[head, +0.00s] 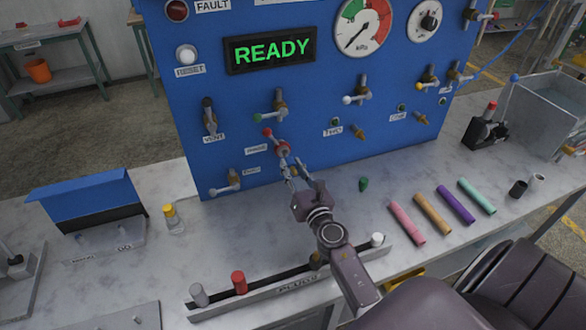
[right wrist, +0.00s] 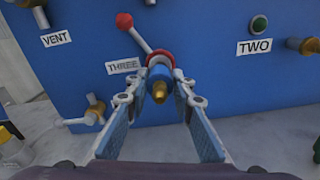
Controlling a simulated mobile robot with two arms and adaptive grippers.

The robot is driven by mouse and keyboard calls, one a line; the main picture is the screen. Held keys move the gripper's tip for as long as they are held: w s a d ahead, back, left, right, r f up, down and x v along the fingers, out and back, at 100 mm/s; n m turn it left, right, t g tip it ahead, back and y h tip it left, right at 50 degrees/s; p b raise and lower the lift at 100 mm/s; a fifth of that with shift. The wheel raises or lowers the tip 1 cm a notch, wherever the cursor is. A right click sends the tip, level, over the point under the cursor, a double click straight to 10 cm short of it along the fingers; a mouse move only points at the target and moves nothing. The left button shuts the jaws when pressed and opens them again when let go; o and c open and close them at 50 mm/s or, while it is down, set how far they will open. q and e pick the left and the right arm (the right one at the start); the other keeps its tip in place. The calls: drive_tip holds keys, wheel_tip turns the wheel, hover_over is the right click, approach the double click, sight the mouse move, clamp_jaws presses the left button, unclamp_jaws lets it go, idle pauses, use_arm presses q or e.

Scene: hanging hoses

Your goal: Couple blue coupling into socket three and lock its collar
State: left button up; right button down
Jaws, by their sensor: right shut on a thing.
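The blue coupling (right wrist: 159,75) is blue with a brass end that points toward the camera in the right wrist view. It is lined up at socket three, whose red ring (right wrist: 160,57) lies right behind it; I cannot tell how deep it sits or whether the collar is locked. In the head view the red ring (head: 284,150) shows on the blue panel, beyond my fingers. My right gripper (head: 297,174) is shut on the coupling, with a fingertip on each side (right wrist: 156,88). The label THREE (right wrist: 123,66) is beside it. My left gripper is not in view.
The blue panel (head: 230,110) carries a READY display (head: 271,50), a gauge and several valves. A red-knobbed lever (right wrist: 133,30) rises left of socket three. A green plug (head: 364,184) and colored tubes (head: 455,204) lie right on the bench. A rack (head: 300,285) stands in front.

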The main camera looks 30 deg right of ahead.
sight(288, 160)
drive_tip(key=shift+x, duration=1.75)
idle(2.9)
drive_tip(key=shift+r, duration=0.15)
drive_tip(key=c, duration=2)
unclamp_jaws()
drive_tip(key=o, duration=0.4)
drive_tip(key=shift+w, duration=0.1)
drive_tip(key=v, duration=1.2)
